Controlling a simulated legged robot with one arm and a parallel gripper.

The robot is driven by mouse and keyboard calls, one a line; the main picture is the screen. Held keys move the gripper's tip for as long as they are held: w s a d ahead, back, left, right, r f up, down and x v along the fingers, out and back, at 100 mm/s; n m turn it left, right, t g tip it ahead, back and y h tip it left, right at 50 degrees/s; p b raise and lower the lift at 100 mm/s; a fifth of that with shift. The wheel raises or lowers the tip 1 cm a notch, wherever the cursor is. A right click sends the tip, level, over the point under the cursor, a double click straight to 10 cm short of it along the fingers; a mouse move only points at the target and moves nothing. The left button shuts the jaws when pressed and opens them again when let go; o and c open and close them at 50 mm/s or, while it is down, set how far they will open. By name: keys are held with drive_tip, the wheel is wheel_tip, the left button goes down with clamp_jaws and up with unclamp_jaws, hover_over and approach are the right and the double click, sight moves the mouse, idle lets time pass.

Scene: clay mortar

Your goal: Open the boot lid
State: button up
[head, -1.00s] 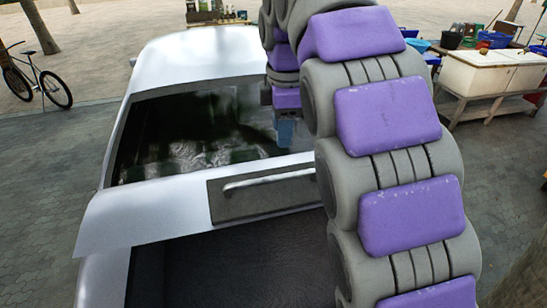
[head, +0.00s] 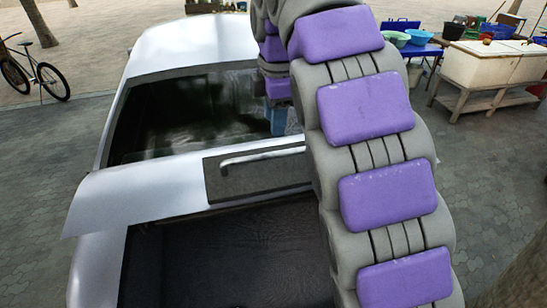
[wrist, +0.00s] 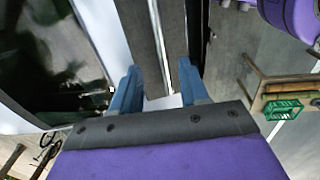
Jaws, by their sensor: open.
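The white boot lid (head: 130,192) of the white car stands raised, with the dark boot interior (head: 230,262) showing below it in the head view. A silver bar handle (head: 262,155) runs along the lid's dark panel. My gripper (wrist: 158,88) is open in the wrist view, with the dark panel and a bright metal strip, seemingly the handle, showing between its blue fingers. Whether the fingers touch the handle is unclear. In the head view a blue finger (head: 278,121) shows just above the handle's right end. My arm hides the lid's right part.
The car's dark rear window (head: 180,112) lies beyond the lid. A white cabinet on a wooden stand (head: 490,80) and a blue table with bowls (head: 415,50) stand at the right. A bicycle (head: 40,75) stands at the left. Paving beside the car is clear.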

sight(274, 153)
drive_tip(key=f+b, duration=0.1)
drive_tip(key=f, duration=0.1)
drive_tip(key=f+b, duration=0.3)
drive_tip(key=f, duration=0.2)
drive_tip(key=shift+w, duration=0.35)
drive_tip(key=shift+w+a+f, duration=0.1)
drive_tip(key=shift+f, duration=0.5)
drive_tip(key=shift+w+a+f, duration=0.1)
drive_tip(key=shift+f, duration=0.45)
drive_tip(key=shift+c, duration=0.2)
clamp_jaws()
drive_tip(key=shift+r, duration=0.1)
